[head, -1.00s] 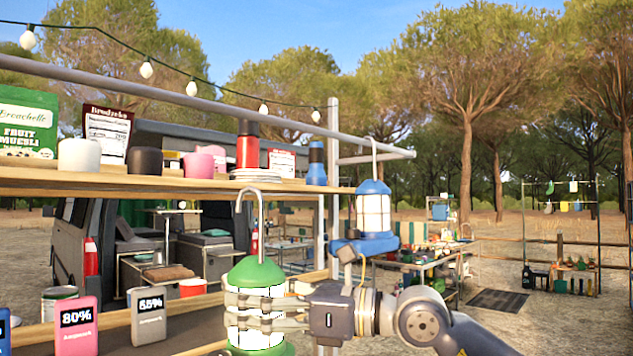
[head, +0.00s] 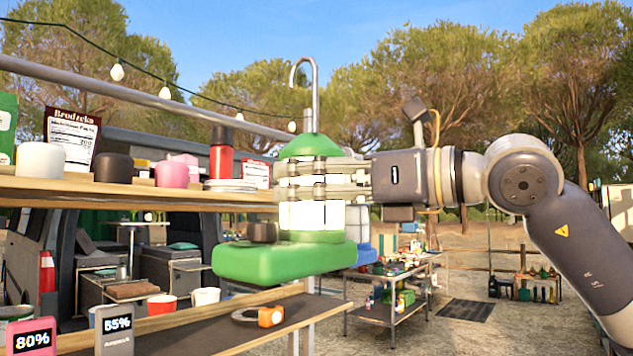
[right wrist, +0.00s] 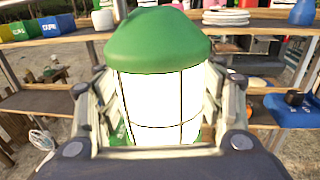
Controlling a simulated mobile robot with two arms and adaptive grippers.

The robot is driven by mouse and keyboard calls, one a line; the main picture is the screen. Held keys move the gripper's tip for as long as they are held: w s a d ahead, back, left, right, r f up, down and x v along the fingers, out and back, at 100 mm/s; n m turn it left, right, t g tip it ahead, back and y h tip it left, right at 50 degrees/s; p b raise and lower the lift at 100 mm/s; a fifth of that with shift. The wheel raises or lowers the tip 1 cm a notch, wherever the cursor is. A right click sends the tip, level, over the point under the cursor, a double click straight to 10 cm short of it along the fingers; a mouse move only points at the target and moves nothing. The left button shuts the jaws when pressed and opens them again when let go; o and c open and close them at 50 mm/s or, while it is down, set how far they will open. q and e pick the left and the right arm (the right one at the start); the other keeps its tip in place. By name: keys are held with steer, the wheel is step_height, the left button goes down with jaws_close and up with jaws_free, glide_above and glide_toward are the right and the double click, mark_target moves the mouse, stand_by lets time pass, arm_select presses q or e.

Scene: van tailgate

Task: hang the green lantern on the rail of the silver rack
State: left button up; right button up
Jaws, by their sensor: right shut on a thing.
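The green lantern (head: 280,262) is upright in the middle of the head view, its silver hook (head: 304,70) opening downward to the left. My right gripper (head: 290,183) is shut around its white body. In the right wrist view the lantern (right wrist: 158,45) fills the space between the fingers (right wrist: 160,100). The silver rack's rail (head: 60,77) slopes from the upper left toward the hook's stem. The hook's bend appears above the rail; I cannot tell its depth gap. The lantern hides the rail's right end. My left gripper is not in view.
A blue lantern (head: 362,252) is mostly hidden behind the green one. A wooden shelf (head: 120,190) below the rail holds a white cup (head: 40,160), a red bottle (head: 221,158) and other goods. A lower shelf (head: 180,335) carries an orange item (head: 270,317). Open air lies above the rail.

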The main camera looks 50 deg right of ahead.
steer(key=shift+w+d+p+x, duration=0.25)
steer(key=shift+d+p+x, duration=0.75)
steer(key=shift+p+x, duration=4.75)
steer(key=shift+w+a+f+b, duration=0.15)
steer(key=shift+w+f+b, duration=0.45)
steer(key=shift+b, duration=0.8)
steer(key=shift+w+a+f+b, duration=0.1)
steer(key=shift+w+f+b, duration=0.25)
steer(key=shift+f+b, duration=0.75)
steer(key=shift+w+a+f+b, duration=0.15)
steer(key=shift+w+f+b, duration=0.3)
steer(key=shift+b, duration=1.2)
steer(key=shift+r, duration=0.1)
steer(key=o, duration=1.7)
steer(key=shift+c, duration=0.2)
